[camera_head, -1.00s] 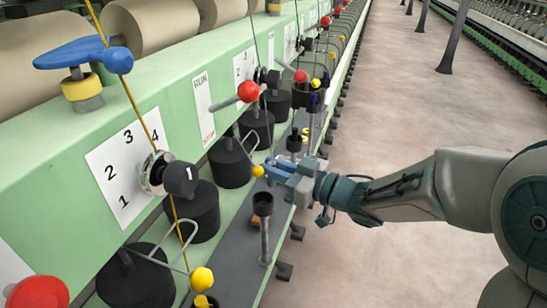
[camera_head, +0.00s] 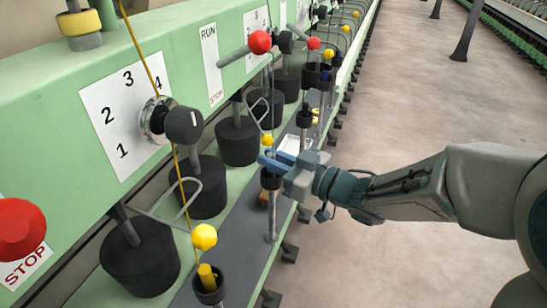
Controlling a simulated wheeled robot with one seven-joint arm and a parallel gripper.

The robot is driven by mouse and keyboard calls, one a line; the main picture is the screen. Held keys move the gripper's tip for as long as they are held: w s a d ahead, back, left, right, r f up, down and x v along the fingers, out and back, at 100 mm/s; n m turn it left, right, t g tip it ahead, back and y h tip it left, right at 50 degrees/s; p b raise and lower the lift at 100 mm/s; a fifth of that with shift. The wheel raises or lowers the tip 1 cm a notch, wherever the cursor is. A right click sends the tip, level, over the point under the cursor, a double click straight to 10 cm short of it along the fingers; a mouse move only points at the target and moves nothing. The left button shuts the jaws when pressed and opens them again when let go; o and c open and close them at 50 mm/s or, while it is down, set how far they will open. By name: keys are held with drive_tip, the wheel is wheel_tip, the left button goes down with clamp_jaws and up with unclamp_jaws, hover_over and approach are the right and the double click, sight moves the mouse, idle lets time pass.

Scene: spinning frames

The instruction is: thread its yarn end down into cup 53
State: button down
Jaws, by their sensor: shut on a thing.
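My gripper (camera_head: 268,160) has its blue fingers just over a small dark cup (camera_head: 270,180) on a grey post. The fingers hide part of the cup's rim. No number shows on any cup, so I cannot read which is cup 53. A thin grey yarn (camera_head: 271,95) runs down past a yellow ball (camera_head: 267,140) to the fingers. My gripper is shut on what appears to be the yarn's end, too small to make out. I cannot tell whether any yarn is inside the cup.
A nearer cup (camera_head: 209,284) holds a yellow piece below a yellow ball (camera_head: 204,237). A farther dark cup (camera_head: 304,118) stands behind. Wire loops, black weights (camera_head: 237,140) and a red knob (camera_head: 260,42) line the green machine.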

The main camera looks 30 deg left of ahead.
drive_tip(key=c, duration=1.3)
unclamp_jaws()
drive_tip(key=s+d, duration=0.1)
drive_tip(key=d, duration=1.2)
drive_tip(key=shift+s+d+p, duration=0.25)
drive_tip(key=shift+d+p, duration=0.15)
drive_tip(key=shift+p, duration=0.05)
drive_tip(key=shift+w, duration=0.1)
